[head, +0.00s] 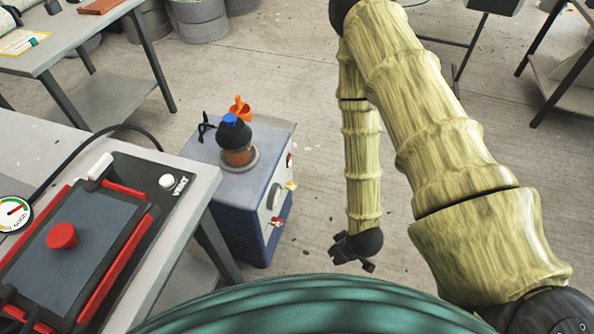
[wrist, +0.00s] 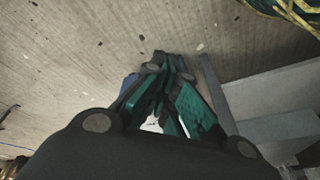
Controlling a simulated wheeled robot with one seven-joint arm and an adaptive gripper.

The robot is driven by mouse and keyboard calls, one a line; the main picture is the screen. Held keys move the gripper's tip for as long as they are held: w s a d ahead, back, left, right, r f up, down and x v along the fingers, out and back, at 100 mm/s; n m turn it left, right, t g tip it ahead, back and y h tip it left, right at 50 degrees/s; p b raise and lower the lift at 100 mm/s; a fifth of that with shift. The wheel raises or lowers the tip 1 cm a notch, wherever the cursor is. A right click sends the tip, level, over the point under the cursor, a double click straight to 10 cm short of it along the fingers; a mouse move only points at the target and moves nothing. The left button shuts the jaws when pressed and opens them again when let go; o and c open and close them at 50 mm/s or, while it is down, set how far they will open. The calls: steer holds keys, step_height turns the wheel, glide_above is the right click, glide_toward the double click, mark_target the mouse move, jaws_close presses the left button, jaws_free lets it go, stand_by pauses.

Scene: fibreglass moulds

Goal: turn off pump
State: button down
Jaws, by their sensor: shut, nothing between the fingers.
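The pump (head: 232,213) is a blue-grey box on the floor beside the table in the head view. A dark filter bowl with a blue cap (head: 233,135) and an orange part (head: 240,107) stand on its top. Its right-hand face carries a round pale dial (head: 275,197), a red switch-like part (head: 276,221) and smaller red and yellow parts. My gripper (head: 355,265) hangs low to the right of the pump, apart from it. Its fingers (wrist: 158,68) are shut and empty in the wrist view, over bare floor. The switch is not identifiable in the wrist view.
A table (head: 188,232) at left holds a dark mould (head: 75,255) with red edges, a VENT valve (head: 166,182) and a gauge (head: 14,212). A black hose (head: 97,133) crosses it. Another table (head: 70,50) stands behind. Floor between pump and gripper is clear.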

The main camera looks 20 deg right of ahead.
steer(key=w+d+f+n+t+y+b, duration=0.1)
steer(key=w+f+n+t+y+b, duration=0.2)
steer(key=w+b, duration=0.6)
steer(key=w+d+f+n+t+y+b, duration=0.1)
steer(key=w+f+n+t+b, duration=0.4)
steer(key=w, duration=0.7)
steer(key=w+d+r+n+y+b, duration=0.5)
steer(key=w+d+n+y+b, duration=0.3)
steer(key=n+b, duration=1)
steer(key=w+y, duration=0.1)
steer(key=y, duration=0.1)
steer(key=shift+r+n+y, duration=0.25)
steer(key=shift+n+y, duration=0.05)
steer(key=shift+y, duration=0.1)
steer(key=shift+d, duration=0.1)
steer(key=b, duration=0.6)
glide_toward(289, 162)
steer(key=x, duration=0.5)
steer(key=shift+w, duration=0.1)
steer(key=shift+x, duration=0.9)
